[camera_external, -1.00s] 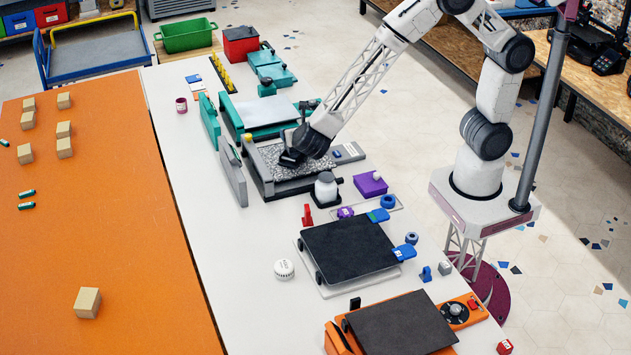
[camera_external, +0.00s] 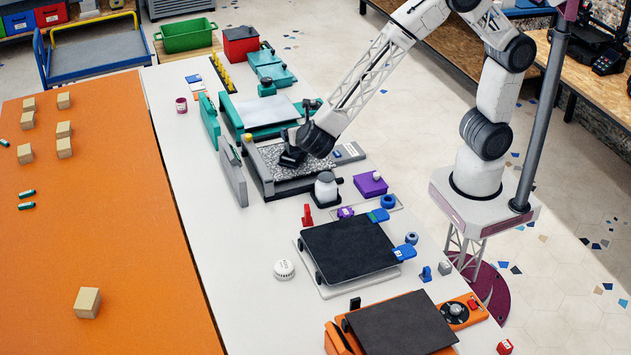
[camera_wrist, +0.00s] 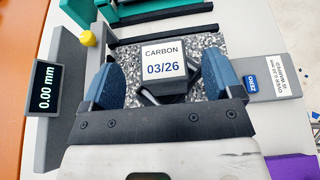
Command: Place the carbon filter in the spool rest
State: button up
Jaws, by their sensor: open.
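The carbon filter (camera_wrist: 166,85) is a black block with a white label reading "CARBON 03/26". In the wrist view it is between the two blue fingers of my gripper (camera_wrist: 161,82), with gaps on both sides. The gripper is open. In the external view my gripper (camera_external: 294,143) is over the grey printer's speckled bed (camera_external: 318,164), close to the dark filter (camera_external: 291,158). Dark slanted pieces (camera_wrist: 148,97) show at the filter's near side; I cannot tell whether they belong to a spool rest. The contact under the filter is hidden.
The grey printer has an upright panel reading "0.00 mm" (camera_wrist: 47,88) at left and a labelled grey block (camera_wrist: 270,80) at right. A teal printer (camera_external: 262,112) stands behind it. A white jar (camera_external: 326,186) and purple box (camera_external: 370,184) are near its front right corner.

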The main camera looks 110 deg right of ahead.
jog(key=v, duration=0.8)
jog(key=shift+a, duration=0.15)
jog(key=shift+r, duration=0.1)
dwell(0.4)
jog(key=w+a+r+n+t+y, duration=0.1)
jog(key=w+r+n+t+y, duration=0.1)
jog(key=r+n+t, duration=0.4)
jog(key=w+a+r+n+t+y, duration=0.1)
jog(key=a+r+n+t+y, duration=0.1)
jog(key=r+n+t, duration=0.45)
jog(key=s+a+r+n+y, duration=0.4)
jog(key=s+a+n+y, duration=0.3)
jog(key=n, duration=1.1)
jog(key=s+f+n+g+y, duration=0.2)
jog(key=s+n+g, duration=0.8)
jog(key=s+n, duration=1.3)
jog(key=s+f, duration=0.1)
jog(key=s, duration=0.7)
jog(key=shift+s+d+f, duration=0.25)
